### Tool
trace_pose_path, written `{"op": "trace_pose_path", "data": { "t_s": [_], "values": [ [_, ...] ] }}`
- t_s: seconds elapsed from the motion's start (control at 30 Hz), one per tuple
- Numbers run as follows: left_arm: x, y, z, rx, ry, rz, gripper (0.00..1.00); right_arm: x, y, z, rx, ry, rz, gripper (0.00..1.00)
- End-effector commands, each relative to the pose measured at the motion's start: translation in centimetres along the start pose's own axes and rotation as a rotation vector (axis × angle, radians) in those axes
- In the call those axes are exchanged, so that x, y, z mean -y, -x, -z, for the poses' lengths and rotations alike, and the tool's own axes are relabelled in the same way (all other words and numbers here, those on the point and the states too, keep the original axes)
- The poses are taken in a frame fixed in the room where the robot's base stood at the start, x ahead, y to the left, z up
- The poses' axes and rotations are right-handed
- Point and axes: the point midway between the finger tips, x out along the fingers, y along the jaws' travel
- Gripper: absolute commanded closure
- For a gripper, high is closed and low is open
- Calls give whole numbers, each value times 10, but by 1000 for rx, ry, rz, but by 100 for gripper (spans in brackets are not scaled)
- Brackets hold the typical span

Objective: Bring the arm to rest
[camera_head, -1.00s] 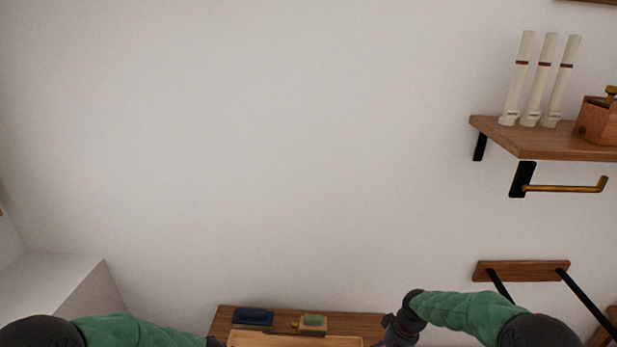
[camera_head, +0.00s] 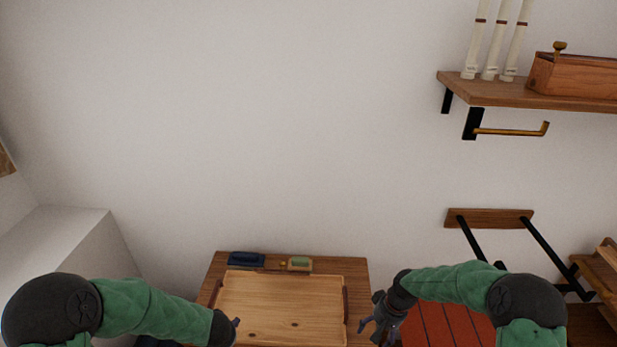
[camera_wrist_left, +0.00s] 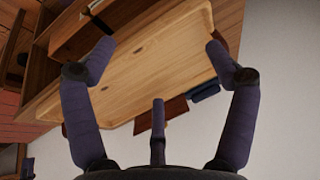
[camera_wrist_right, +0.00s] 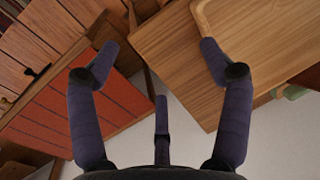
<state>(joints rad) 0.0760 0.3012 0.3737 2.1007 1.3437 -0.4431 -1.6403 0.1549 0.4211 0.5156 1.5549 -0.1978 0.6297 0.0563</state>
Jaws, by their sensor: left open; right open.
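My left gripper shows only partly in the head view (camera_head: 232,326), at the left edge of a wooden tray (camera_head: 290,312). In the left wrist view its fingers (camera_wrist_left: 158,58) are spread and empty, with the tray (camera_wrist_left: 150,75) beyond them. My right gripper (camera_head: 370,325) hangs just right of the tray in the head view. In the right wrist view its fingers (camera_wrist_right: 160,60) are spread apart with nothing between them. The tray lies on a wooden table (camera_head: 222,268).
A dark blue object (camera_head: 246,259) and a green-topped block (camera_head: 299,264) lie behind the tray. A red slatted surface (camera_head: 445,325) is right of the table. A wall shelf (camera_head: 500,91) holds white tubes (camera_head: 493,40) and a wooden box (camera_head: 575,75). The wall's middle is bare.

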Motion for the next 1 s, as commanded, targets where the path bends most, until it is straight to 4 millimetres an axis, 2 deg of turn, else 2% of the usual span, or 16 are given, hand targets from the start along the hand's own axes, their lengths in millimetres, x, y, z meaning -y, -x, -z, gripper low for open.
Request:
{"op": "trace_pose_path", "data": {
  "t_s": [0.23, 0.37, 0.5, 0.7, 0.9, 1.0],
  "values": [
    [-18, -21, -24, 19, 32, -39, 14, 12, -39, -27, 3, -10, 38, 21],
    [-35, -35, -46, 41, 61, -81, 14, 22, -66, -51, 5, -22, 63, 21],
    [-64, -52, -82, 87, 110, -158, 14, 34, -100, -92, 7, -46, 94, 21],
    [-112, -62, -143, 195, 203, -297, 14, 48, -134, -157, 4, -93, 119, 21],
    [-151, -56, -196, 321, 289, -411, 14, 55, -147, -211, -2, -134, 120, 21],
    [-162, -52, -212, 364, 317, -443, 14, 56, -148, -226, -5, -144, 117, 21]
  ]
}}
